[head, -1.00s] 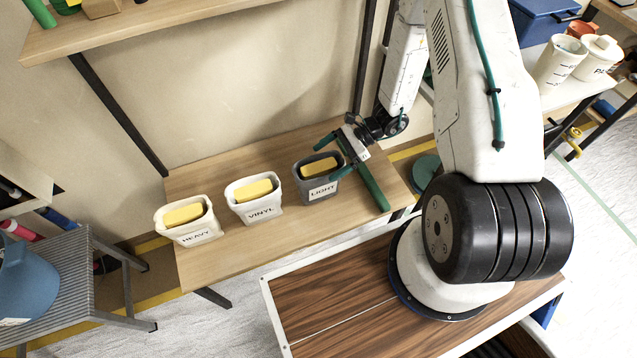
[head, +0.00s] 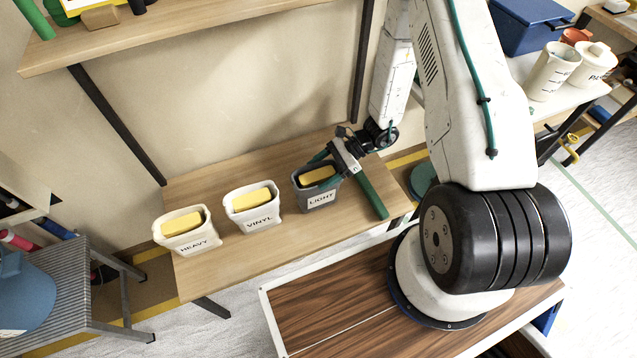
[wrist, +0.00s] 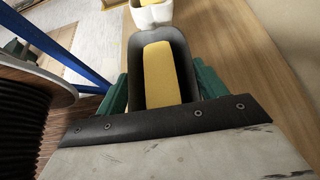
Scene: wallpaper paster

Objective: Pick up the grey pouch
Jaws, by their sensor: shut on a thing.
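The grey pouch (head: 319,196) is labelled LIGHT and holds a yellow block (head: 318,177). It stands upright at the right of a row of pouches on the wooden bench. My gripper (head: 325,172) is at the pouch's right end, with its green fingers on either side of it. In the wrist view, the dark inner wall of the grey pouch (wrist: 179,44) and the yellow block (wrist: 162,75) lie between the two green fingers (wrist: 160,88). The gripper is shut on the pouch. I cannot tell whether the pouch's base touches the bench.
The white VINYL pouch (head: 255,219) and cream HEAVY pouch (head: 190,243) stand to the left, each with a yellow block. A shelf (head: 190,17) overhangs behind.

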